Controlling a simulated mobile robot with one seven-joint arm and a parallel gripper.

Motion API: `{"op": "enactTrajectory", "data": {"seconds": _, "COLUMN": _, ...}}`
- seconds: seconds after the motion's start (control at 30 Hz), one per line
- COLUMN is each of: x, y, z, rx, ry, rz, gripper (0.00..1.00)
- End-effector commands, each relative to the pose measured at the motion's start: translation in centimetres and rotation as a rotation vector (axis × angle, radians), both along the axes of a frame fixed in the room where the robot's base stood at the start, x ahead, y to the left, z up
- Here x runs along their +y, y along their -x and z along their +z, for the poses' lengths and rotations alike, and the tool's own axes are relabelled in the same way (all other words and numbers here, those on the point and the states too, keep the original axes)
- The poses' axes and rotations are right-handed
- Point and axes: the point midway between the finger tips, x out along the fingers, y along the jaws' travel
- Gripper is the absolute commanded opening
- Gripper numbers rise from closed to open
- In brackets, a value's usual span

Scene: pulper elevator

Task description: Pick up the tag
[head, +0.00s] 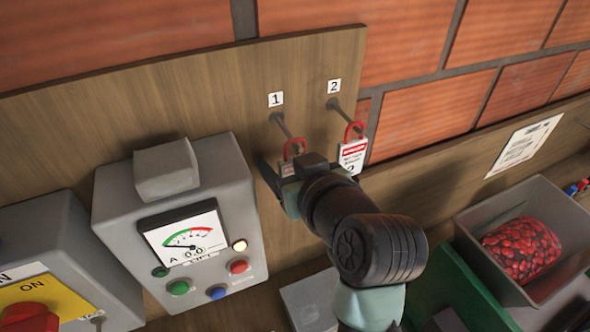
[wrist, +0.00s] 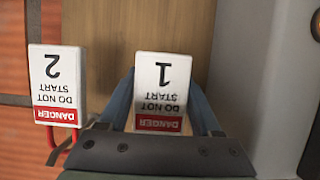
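A white tag marked 1 with a red DANGER band (wrist: 163,85) hangs by a red loop (head: 294,147) from the peg under label 1. In the head view my gripper and wrist hide most of this tag. My gripper (wrist: 162,78) is at tag 1, with one blue-grey finger along each side of it in the wrist view. The fingers are spread; I cannot tell whether they touch its edges. A second tag, marked 2 (head: 352,156), hangs from the peg under label 2, to the right in the head view. It shows left of my gripper in the wrist view (wrist: 55,83).
A wooden board (head: 190,95) carries both pegs (head: 341,108) against a brick wall. A grey meter box (head: 175,235) with buttons stands left of and below my gripper. A grey bin of red berries (head: 535,210) is at the right.

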Motion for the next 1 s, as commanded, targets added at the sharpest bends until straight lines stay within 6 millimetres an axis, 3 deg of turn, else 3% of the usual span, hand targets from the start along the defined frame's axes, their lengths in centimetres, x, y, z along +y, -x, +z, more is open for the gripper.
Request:
{"op": "enactTrajectory", "data": {"seconds": 0.03, "x": 0.0, "y": 0.0, "z": 0.0, "rx": 0.0, "ry": 0.0, "rz": 0.0, "gripper": 0.55}}
{"op": "enactTrajectory", "data": {"seconds": 0.3, "x": 0.0, "y": 0.0, "z": 0.0, "rx": 0.0, "ry": 0.0, "rz": 0.0, "gripper": 0.06}}
{"op": "enactTrajectory", "data": {"seconds": 0.33, "x": 0.0, "y": 0.0, "z": 0.1, "rx": -0.001, "ry": 0.0, "rz": 0.0, "gripper": 0.04}}
{"op": "enactTrajectory", "data": {"seconds": 0.67, "x": 0.0, "y": 0.0, "z": 0.3, "rx": -0.002, "ry": -0.001, "rz": 0.0, "gripper": 0.04}}
{"op": "enactTrajectory", "data": {"seconds": 0.87, "x": -0.1, "y": 0.0, "z": 1.4, "rx": -0.006, "ry": 0.001, "rz": -0.001, "gripper": 0.04}}
{"op": "enactTrajectory", "data": {"seconds": 1.0, "x": -1.1, "y": 2.4, "z": 1.1, "rx": -0.004, "ry": 0.002, "rz": -0.005, "gripper": 0.04}}
